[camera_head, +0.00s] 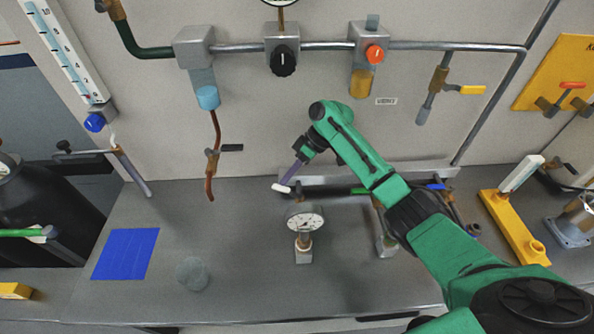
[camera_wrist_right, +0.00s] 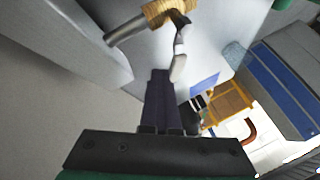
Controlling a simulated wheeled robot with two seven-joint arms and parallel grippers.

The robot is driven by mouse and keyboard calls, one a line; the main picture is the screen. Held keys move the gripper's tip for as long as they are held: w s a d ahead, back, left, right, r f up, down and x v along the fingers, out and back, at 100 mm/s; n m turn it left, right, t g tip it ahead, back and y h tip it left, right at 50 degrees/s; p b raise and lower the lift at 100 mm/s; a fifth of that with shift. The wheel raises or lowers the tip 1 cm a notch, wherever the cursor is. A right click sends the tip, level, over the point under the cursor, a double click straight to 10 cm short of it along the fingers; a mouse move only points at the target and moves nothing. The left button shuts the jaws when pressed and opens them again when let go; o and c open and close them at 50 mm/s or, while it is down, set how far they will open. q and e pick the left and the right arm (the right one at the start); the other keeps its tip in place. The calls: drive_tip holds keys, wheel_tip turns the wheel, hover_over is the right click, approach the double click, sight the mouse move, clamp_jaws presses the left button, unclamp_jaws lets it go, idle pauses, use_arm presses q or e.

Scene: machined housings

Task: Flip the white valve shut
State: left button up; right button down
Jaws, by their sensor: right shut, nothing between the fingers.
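The white valve's lever (camera_head: 281,187) shows as a short white end just below the fingertips, left of the bench's middle. In the right wrist view the white lever (camera_wrist_right: 179,66) hangs from a brass valve body (camera_wrist_right: 160,12) on a grey pipe. The valve body is hidden behind my arm in the head view. My right gripper (camera_head: 289,177) is shut and empty, its dark fingers pointing down and left. In the right wrist view its fingertips (camera_wrist_right: 160,76) lie close beside the lever's free end. I cannot tell whether they touch. My left gripper is out of view.
A pressure gauge (camera_head: 305,223) stands just below the lever in the head view. A black-handled valve (camera_head: 213,158) hangs to the left. A green handle (camera_head: 360,191) is partly behind my arm. The bench near the blue sheet (camera_head: 125,254) is mostly clear.

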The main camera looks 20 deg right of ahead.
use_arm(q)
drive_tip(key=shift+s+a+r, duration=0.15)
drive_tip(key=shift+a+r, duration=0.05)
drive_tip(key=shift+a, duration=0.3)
use_arm(e)
drive_tip(key=shift+s+a+n+g, duration=0.25)
drive_tip(key=shift+a+n, duration=0.1)
drive_tip(key=shift+a, duration=0.2)
drive_tip(key=shift+s+a+n+g, duration=0.25)
drive_tip(key=shift+a+n, duration=0.1)
drive_tip(key=shift+a, duration=0.15)
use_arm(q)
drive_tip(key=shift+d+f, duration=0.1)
